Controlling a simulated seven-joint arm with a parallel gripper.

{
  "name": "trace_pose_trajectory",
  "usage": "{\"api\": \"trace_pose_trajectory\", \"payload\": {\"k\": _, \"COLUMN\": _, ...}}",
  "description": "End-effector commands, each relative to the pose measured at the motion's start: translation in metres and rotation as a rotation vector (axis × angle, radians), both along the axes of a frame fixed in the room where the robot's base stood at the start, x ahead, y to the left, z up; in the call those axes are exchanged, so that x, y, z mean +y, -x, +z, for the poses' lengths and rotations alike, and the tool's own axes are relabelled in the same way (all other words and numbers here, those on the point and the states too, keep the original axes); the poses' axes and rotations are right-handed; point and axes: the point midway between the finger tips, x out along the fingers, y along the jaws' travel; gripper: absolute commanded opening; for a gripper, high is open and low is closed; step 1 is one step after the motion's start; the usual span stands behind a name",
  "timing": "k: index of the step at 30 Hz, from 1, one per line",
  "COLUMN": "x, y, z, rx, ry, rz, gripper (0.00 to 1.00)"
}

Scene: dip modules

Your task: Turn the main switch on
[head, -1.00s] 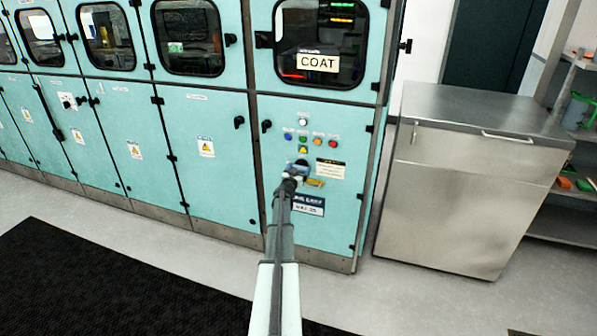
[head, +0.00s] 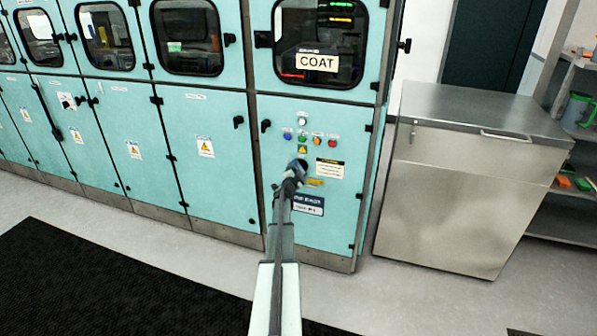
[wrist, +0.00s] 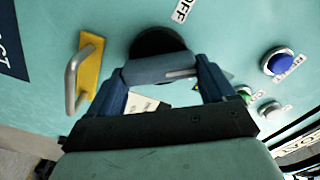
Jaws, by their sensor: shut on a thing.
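The main switch is a round black rotary knob (wrist: 156,40) on the teal cabinet door, with an OFF label (wrist: 182,10) beside it in the wrist view. In the head view my gripper (head: 298,166) is against the lower door of the COAT cabinet, covering the switch.
A yellow plate with a metal handle (wrist: 85,74) is close beside the knob. Push buttons, including a blue one (wrist: 278,62), sit on the other side. A steel cabinet (head: 470,190) stands to the right. The floor around the dark mat (head: 100,285) is clear.

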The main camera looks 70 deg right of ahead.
Motion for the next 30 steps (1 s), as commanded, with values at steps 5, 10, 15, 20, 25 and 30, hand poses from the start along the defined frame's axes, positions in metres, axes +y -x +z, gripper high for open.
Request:
{"api": "trace_pose_trajectory", "payload": {"k": 5, "x": -0.0025, "y": 0.0001, "z": -0.0002, "rx": -0.167, "ry": 0.001, "rz": 0.0, "gripper": 0.53}}
{"api": "trace_pose_trajectory", "payload": {"k": 10, "x": -0.0026, "y": 0.0004, "z": -0.0008, "rx": -0.318, "ry": 0.001, "rz": 0.0, "gripper": 0.53}}
{"api": "trace_pose_trajectory", "payload": {"k": 15, "x": -0.0027, "y": 0.0005, "z": -0.0015, "rx": -0.446, "ry": 0.001, "rz": 0.0, "gripper": 0.53}}
{"api": "trace_pose_trajectory", "payload": {"k": 20, "x": -0.0028, "y": 0.0007, "z": -0.0018, "rx": -0.536, "ry": 0.001, "rz": 0.0, "gripper": 0.53}}
{"api": "trace_pose_trajectory", "payload": {"k": 25, "x": -0.003, "y": 0.0006, "z": -0.002, "rx": -0.599, "ry": 0.002, "rz": 0.0, "gripper": 0.53}}
{"api": "trace_pose_trajectory", "payload": {"k": 30, "x": -0.003, "y": 0.0007, "z": -0.0021, "rx": -0.631, "ry": 0.002, "rz": 0.0, "gripper": 0.53}}
